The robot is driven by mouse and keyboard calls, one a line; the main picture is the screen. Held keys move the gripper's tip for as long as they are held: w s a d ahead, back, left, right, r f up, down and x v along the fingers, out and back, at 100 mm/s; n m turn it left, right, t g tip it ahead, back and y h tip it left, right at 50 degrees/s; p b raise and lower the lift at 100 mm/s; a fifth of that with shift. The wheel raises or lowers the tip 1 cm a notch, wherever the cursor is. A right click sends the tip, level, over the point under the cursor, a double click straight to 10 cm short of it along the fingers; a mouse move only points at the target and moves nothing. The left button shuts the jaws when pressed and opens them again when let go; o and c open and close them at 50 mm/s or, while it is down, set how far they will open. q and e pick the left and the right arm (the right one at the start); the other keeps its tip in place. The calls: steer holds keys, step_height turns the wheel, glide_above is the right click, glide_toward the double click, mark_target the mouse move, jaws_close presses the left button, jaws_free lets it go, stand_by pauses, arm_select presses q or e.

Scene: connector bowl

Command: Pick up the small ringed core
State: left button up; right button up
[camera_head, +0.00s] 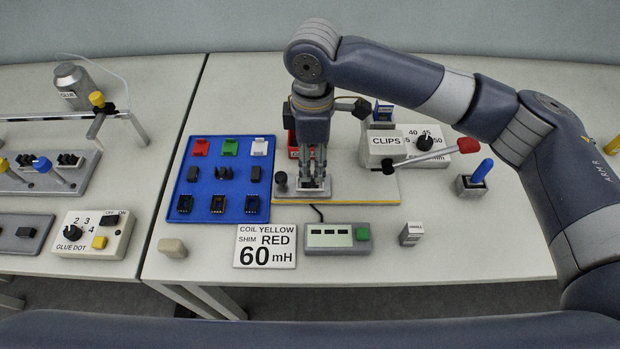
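Several dark pieces sit in the blue tray (239,188). Its middle row holds dark core-like parts: a left one (195,173), a middle one (223,172) and a right one (254,174). They are too small for me to make out a ring on any of them. My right gripper (313,182) points down over the small grey fixture on the board (350,193), right of the tray and apart from those cores. Whether its fingers hold something is unclear. My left gripper is out of view.
Red, green and white pieces (230,147) fill the tray's back row, dark yellow-marked bobbins (217,204) its front row. A label card (266,246), a meter (337,238) and an eraser-like block (172,247) lie in front. The CLIPS press (388,147) stands right of my gripper.

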mark_target(312, 178)
steer(key=shift+w+f, duration=0.1)
steer(key=shift+f, duration=0.4)
steer(key=shift+w+f, duration=0.1)
steer(key=shift+f, duration=0.2)
step_height(312, 178, down, 4)
steer(key=shift+w+f+p, duration=0.15)
steer(key=shift+f+p, duration=0.05)
steer(key=shift+p, duration=0.4)
steer(key=shift+f, duration=0.25)
steer(key=shift+c, duration=0.6)
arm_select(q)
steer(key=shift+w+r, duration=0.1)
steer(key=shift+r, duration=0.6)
arm_select(e)
jaws_close()
